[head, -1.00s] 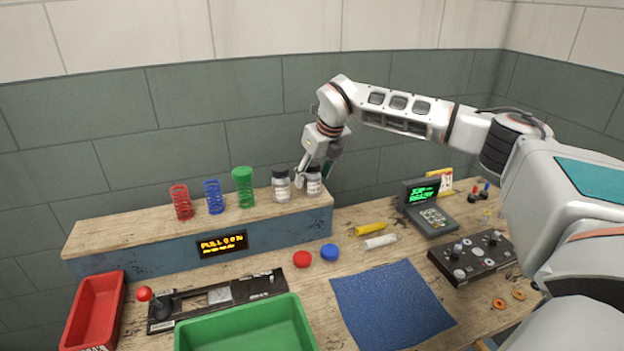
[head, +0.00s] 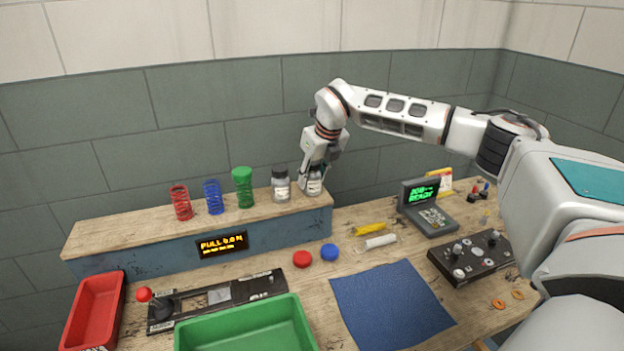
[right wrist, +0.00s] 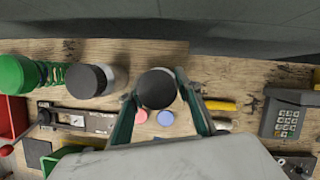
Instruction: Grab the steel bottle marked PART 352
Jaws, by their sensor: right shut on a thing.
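Two steel bottles with dark caps stand upright on the raised wooden shelf. The right-hand bottle (head: 314,184) is at the shelf's right end, and my right gripper (head: 315,172) is shut on it from above. In the right wrist view its black cap (right wrist: 156,89) sits between the two green fingers. The other bottle (head: 281,187) stands just to its left, apart from the gripper; its cap also shows in the right wrist view (right wrist: 86,80). Both have pale labels, too small to read, so I cannot tell which is PART 352. My left gripper is not in view.
Red (head: 181,202), blue (head: 213,197) and green (head: 243,188) springs stand left on the shelf. Below are a green bin (head: 250,318), a red bin (head: 95,312), a blue mat (head: 392,305), a keypad terminal (head: 428,205) and a black control box (head: 472,257). The wall is close behind.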

